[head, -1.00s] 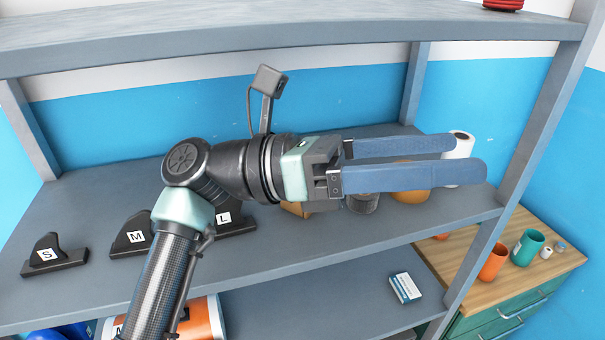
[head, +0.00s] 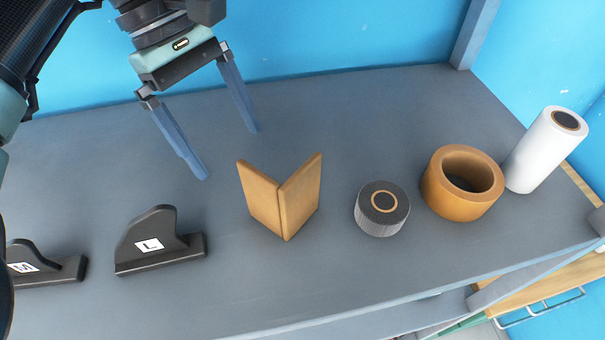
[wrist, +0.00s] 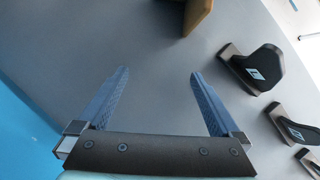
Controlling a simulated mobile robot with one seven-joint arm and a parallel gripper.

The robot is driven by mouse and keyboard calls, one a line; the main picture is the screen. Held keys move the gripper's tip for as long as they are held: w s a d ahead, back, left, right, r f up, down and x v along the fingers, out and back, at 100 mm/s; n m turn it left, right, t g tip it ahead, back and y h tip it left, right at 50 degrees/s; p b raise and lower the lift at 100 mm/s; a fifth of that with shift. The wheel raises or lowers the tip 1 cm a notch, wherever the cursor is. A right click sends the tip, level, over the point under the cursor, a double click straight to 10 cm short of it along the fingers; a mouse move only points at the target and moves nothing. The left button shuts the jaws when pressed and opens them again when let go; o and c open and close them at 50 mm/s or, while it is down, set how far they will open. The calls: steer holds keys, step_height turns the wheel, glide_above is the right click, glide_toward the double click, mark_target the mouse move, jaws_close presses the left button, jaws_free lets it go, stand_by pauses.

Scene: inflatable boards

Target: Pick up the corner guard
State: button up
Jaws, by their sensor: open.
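The corner guard (head: 283,200) is a tan, V-shaped piece of two flat panels. It stands upright on the grey shelf in the middle of the head view, its folded edge toward the camera. Part of it shows at the top edge of the wrist view (wrist: 197,14), ahead of the fingertips. My gripper (head: 232,155) is open and empty, with two blue fingers pointing down toward the shelf. In the head view it is left of and behind the corner guard, apart from it. The gripper also shows in the wrist view (wrist: 158,72).
Left of the guard stand black fin-like pieces marked L (head: 160,240) and M (head: 40,265). The shelf (head: 330,100) is clear behind the guard.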

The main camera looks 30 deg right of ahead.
mark_target(297, 194)
steer(key=shift+a, duration=0.25)
steer(key=shift+s+d+f, duration=0.1)
steer(key=shift+s, duration=0.1)
steer(key=s, duration=0.1)
steer(key=s+d+p, duration=0.1)
steer(key=s, duration=0.2)
steer(key=shift+s+d, duration=0.25)
steer(key=shift+s+d+p, duration=0.45)
steer(key=shift+s+d, duration=0.05)
steer(key=shift+s, duration=0.3)
steer(key=s, duration=0.1)
steer(key=s+d+p, duration=0.1)
steer(key=s+p, duration=0.1)
steer(key=s, duration=0.1)
steer(key=shift+d+r, duration=0.2)
steer(key=shift+d, duration=0.2)
steer(key=shift+s+d+f+p, duration=0.1)
steer(key=shift+s+f+p, duration=0.05)
steer(key=shift+s+p, duration=0.15)
steer(key=shift+f, duration=0.55)
steer(key=c, duration=1.3)
steer(key=shift+o, duration=0.2)
